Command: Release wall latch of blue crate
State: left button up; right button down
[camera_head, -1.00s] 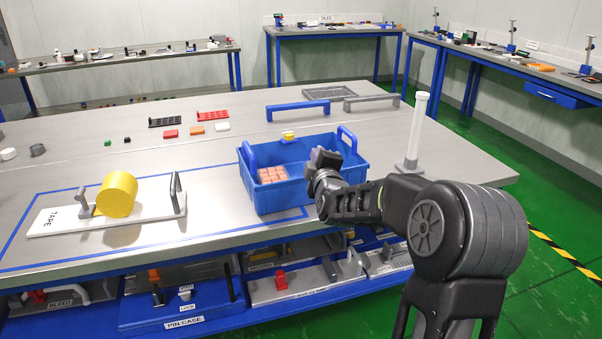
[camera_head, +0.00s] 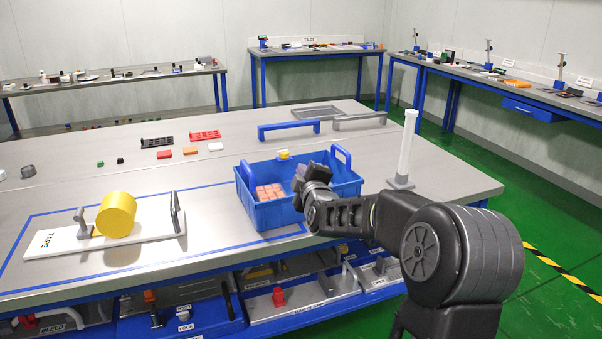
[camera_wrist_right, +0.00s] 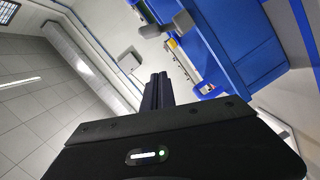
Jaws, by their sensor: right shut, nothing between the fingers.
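The blue crate (camera_head: 283,217) stands upright at the table's front edge, with upright blue handles at its left and right ends. Pinkish blocks (camera_head: 268,192) lie in its left part. A small yellow piece (camera_head: 284,154) sits at its far wall; I cannot tell whether it is the latch. My right gripper (camera_head: 314,171) is over the crate's right part, in front of the right handle, and hides part of the inside. Its fingers are shut and empty, as the right wrist view (camera_wrist_right: 158,88) also shows. Contact with the crate cannot be judged. My left gripper is out of view.
A white post (camera_head: 407,145) stands right of the crate, close to my right arm. A yellow roll (camera_head: 116,215) sits on a white board at left. Blue (camera_head: 289,130) and grey (camera_head: 360,121) bar handles stand behind the crate.

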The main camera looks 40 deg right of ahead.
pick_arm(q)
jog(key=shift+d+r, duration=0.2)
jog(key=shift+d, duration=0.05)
pick_arm(e)
jog(key=f+v, duration=0.1)
jog(key=v, duration=0.7)
jog(key=shift+s+d+r, duration=0.3)
jog(key=shift+s, duration=0.05)
